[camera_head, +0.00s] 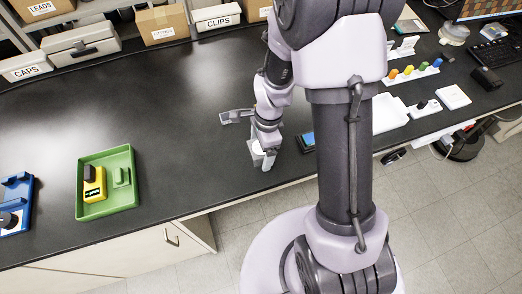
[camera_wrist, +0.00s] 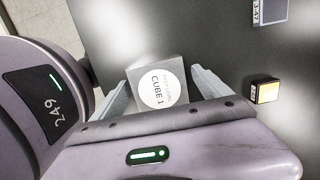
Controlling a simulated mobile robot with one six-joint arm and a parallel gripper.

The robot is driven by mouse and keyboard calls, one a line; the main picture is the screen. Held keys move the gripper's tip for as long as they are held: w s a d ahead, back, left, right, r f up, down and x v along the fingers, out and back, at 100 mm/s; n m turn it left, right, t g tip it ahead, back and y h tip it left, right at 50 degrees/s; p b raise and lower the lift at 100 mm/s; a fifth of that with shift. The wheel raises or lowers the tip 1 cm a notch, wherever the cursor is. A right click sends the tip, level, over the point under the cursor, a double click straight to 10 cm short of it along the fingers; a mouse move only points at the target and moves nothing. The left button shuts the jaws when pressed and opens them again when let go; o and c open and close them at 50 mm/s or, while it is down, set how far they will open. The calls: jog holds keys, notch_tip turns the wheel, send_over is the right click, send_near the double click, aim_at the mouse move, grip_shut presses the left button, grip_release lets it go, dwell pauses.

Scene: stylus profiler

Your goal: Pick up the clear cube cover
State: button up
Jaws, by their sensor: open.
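A grey box-shaped piece (camera_wrist: 176,72) with a round white label reading "CUBE 1" lies between my fingers in the wrist view. My gripper (camera_wrist: 161,78) is open, with one pale finger on each side of the cube and gaps between. In the head view my gripper (camera_head: 262,160) points down at the front part of the black bench, and the cube (camera_head: 254,148) is mostly hidden behind it.
On the black bench (camera_head: 150,85), a small grey device (camera_head: 236,116) lies just behind my gripper and a blue-screened item (camera_head: 306,142) to its right. A green tray (camera_head: 126,204) with a yellow-and-black block stands left. Bins line the back. The bench between tray and gripper is clear.

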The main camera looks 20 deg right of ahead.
jog(key=c, duration=1.4)
jog(key=shift+r, duration=0.1)
jog(key=shift+c, duration=0.2)
jog(key=shift+r, duration=0.3)
jog(key=r+p, duration=0.1)
jog(key=r, duration=0.2)
jog(key=shift+s+d+r+p, duration=0.1)
jog(key=shift+s+d+p, duration=0.1)
jog(key=shift+p, duration=0.15)
jog(key=s+d+r+b, duration=0.1)
jog(key=s+d+b, duration=0.4)
jog(key=s+d, duration=0.3)
jog(key=s, duration=0.4)
jog(key=shift+s+d, duration=0.35)
jog(key=shift+s, duration=0.05)
